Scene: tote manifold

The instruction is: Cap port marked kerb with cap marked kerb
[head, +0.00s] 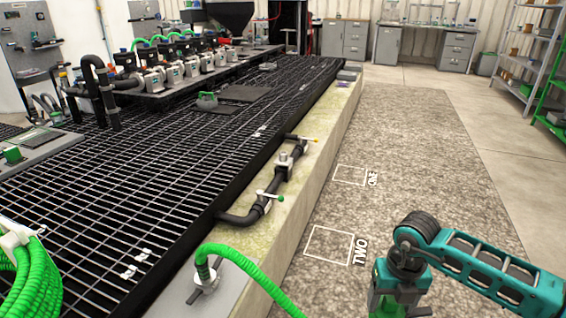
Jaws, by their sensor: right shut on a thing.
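My right gripper (398,294) is at the bottom edge, over the speckled floor right of the marked box TWO. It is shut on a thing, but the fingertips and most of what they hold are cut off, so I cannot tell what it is. My left gripper is not in view. No label reading kerb is legible, and I cannot identify the port or the cap.
A green hose (245,262) rises from a fitting on the kerb's near end. More green hose (35,280) lies at the left. Black grating (150,190) fills the left, with a row of pumps (175,70) behind. White floor outlines ONE (349,175) and TWO (328,245) are empty.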

